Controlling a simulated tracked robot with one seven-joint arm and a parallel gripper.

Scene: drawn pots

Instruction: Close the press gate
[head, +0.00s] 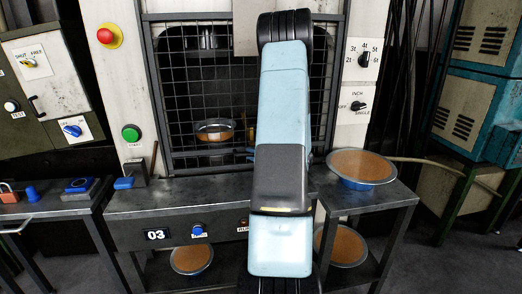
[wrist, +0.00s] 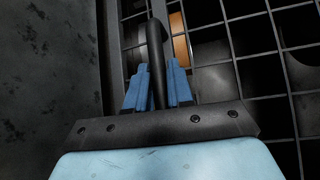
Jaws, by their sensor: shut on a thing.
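The press gate (head: 200,85) is a black wire-mesh panel in a dark frame, and it spans the press opening in the head view. I cannot tell whether a gap is left at its edge. Its mesh also fills the right of the wrist view (wrist: 232,66). My gripper (wrist: 159,68) has blue fingers closed around a dark upright handle bar (wrist: 156,32) in front of the mesh. In the head view my arm hides most of the gripper and the handle. A brown-filled pan (head: 215,131) sits behind the mesh.
A bench (head: 190,200) with a 03 label runs below the gate. Other pans sit on lower shelves. A red stop button (head: 105,36) and a green button (head: 131,133) are on the left post.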

